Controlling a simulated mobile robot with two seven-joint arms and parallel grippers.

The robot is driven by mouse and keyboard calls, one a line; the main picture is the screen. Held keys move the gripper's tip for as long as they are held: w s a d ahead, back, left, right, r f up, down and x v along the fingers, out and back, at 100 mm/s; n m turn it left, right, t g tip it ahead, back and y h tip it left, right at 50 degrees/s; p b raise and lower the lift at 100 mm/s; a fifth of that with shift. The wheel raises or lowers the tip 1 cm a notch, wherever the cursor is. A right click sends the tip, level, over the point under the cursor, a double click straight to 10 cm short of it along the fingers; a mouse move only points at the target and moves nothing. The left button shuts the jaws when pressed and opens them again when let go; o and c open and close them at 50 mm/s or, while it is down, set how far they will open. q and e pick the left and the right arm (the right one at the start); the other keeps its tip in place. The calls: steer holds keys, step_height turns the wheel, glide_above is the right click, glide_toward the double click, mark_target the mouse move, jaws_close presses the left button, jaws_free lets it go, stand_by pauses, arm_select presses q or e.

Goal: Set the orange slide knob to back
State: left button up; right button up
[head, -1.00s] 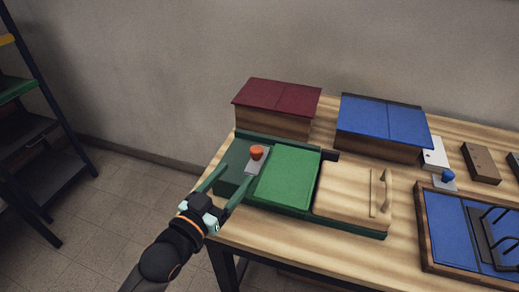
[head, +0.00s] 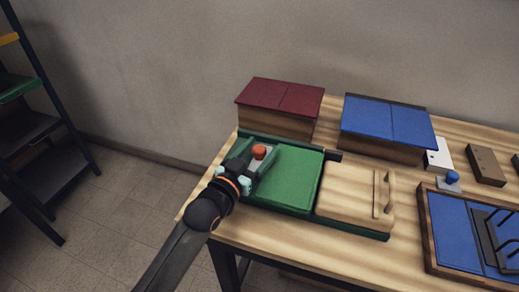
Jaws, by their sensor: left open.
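The orange slide knob (head: 259,151) stands on a grey slide plate at the left end of a green-framed board (head: 330,226) on the table. My left gripper (head: 257,156) reaches in from the front left, with its green fingers open and apart. The knob shows between or just beyond the fingertips. I cannot tell whether either finger touches it. The gripper hides much of the slide plate and the board's left end. My right gripper is not in view.
Beside the knob are a green panel (head: 291,178) and a wooden lid with a handle (head: 350,194). A dark red-topped box (head: 279,105) stands close behind. A blue-topped box (head: 386,125), a blue knob (head: 452,177) and a blue tray are to the right.

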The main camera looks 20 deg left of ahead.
arm_select(q)
steer(key=shift+c, duration=0.2)
jaws_close()
stand_by(1.1)
